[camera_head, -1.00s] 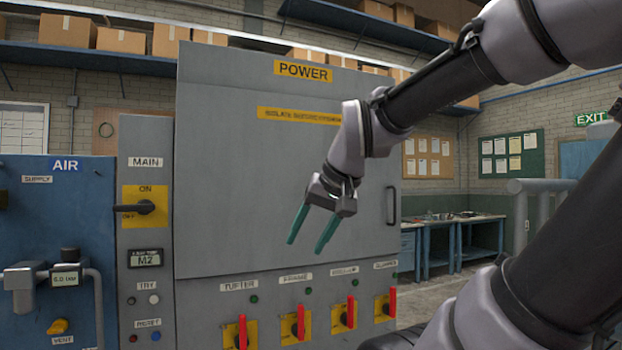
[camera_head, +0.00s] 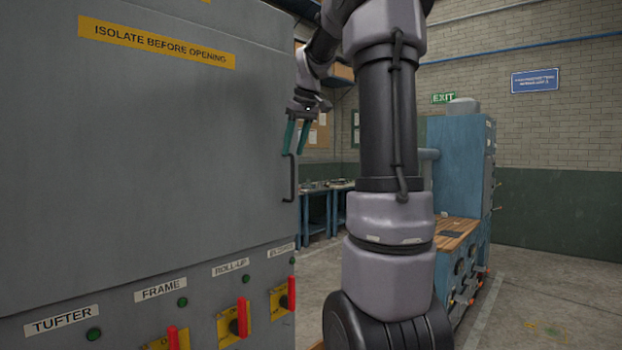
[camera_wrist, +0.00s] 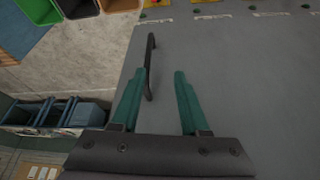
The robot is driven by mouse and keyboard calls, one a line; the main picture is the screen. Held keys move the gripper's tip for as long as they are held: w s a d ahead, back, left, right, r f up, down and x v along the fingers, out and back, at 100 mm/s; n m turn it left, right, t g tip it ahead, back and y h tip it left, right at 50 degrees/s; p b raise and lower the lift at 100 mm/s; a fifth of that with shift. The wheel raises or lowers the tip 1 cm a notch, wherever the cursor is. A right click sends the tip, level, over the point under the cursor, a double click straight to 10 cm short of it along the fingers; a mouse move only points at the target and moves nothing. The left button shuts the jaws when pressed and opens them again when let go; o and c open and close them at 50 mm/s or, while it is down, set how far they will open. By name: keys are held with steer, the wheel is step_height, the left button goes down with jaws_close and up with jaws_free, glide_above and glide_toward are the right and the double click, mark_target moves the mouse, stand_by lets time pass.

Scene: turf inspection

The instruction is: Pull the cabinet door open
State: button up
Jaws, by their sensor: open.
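The grey cabinet door (camera_head: 150,130) fills the left of the head view and looks shut. Its dark bar handle (camera_head: 289,178) stands upright near the door's right edge. The fingers hold nothing. I cannot tell whether a finger touches the handle.
Red-handled switches (camera_head: 242,318) line the panel below the door. A blue workbench unit (camera_head: 465,190) stands to the right behind my arm. Blue tables (camera_head: 318,205) stand beyond the cabinet. In the wrist view, coloured bins (camera_wrist: 40,10) lie at upper left. Floor at right is clear.

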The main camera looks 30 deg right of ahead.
steer(key=x, duration=0.3)
steer(key=d+x, duration=0.1)
steer(key=x, duration=0.3)
steer(key=w+d+x, duration=0.1)
steer(key=x, duration=0.3)
steer(key=shift+r, duration=0.1)
jaws_close()
stand_by(1.2)
